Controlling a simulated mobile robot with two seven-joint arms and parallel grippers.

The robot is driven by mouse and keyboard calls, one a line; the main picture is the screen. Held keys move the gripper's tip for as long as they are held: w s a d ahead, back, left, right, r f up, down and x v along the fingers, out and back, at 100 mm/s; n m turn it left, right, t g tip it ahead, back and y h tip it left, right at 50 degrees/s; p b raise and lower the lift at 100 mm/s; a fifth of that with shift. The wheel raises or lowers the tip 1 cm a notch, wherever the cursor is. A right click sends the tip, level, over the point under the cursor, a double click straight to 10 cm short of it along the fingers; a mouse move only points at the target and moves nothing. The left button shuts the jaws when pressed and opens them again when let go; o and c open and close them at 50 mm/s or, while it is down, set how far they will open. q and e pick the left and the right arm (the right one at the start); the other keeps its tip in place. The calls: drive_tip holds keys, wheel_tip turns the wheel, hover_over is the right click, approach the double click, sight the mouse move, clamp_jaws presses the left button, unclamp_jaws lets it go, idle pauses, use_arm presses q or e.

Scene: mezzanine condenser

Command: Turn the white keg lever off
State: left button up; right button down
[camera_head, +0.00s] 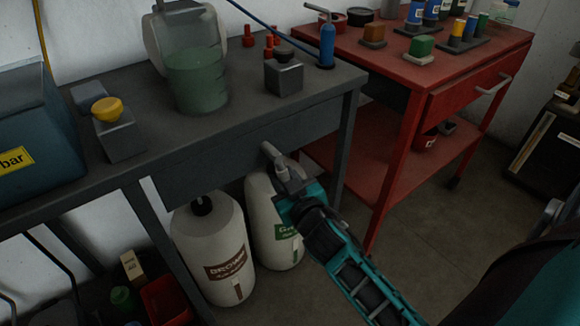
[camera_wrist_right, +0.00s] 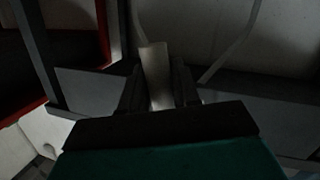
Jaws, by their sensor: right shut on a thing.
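A pale, whitish lever (camera_head: 269,152) sticks up at the desk's front edge, above a white keg (camera_head: 264,205) with a green label. My right gripper (camera_head: 286,176) comes in from the lower right and is shut on the lever. In the right wrist view the pale lever (camera_wrist_right: 155,75) stands between the two dark fingers (camera_wrist_right: 160,88), its upper end poking out past them. The lever's base and the top of the green-label keg are partly hidden by the gripper. My left gripper is not in view.
A second white keg (camera_head: 212,255) with a brown label stands left of the first, under the grey desk (camera_head: 225,130).

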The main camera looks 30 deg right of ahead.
drive_tip(key=shift+s+a+r+m+p, duration=0.1)
drive_tip(key=shift+a+m+p, duration=0.4)
drive_tip(key=shift+p, duration=0.1)
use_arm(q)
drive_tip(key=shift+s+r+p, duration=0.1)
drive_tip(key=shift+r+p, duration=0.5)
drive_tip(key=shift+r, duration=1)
use_arm(e)
drive_tip(key=shift+a+f+m+g+y, duration=0.2)
drive_tip(key=shift+a+m+g+y, duration=0.15)
drive_tip(key=shift+m, duration=0.25)
drive_tip(key=c, duration=0.9)
unclamp_jaws()
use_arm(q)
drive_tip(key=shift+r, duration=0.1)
use_arm(e)
drive_tip(key=shift+s, duration=0.1)
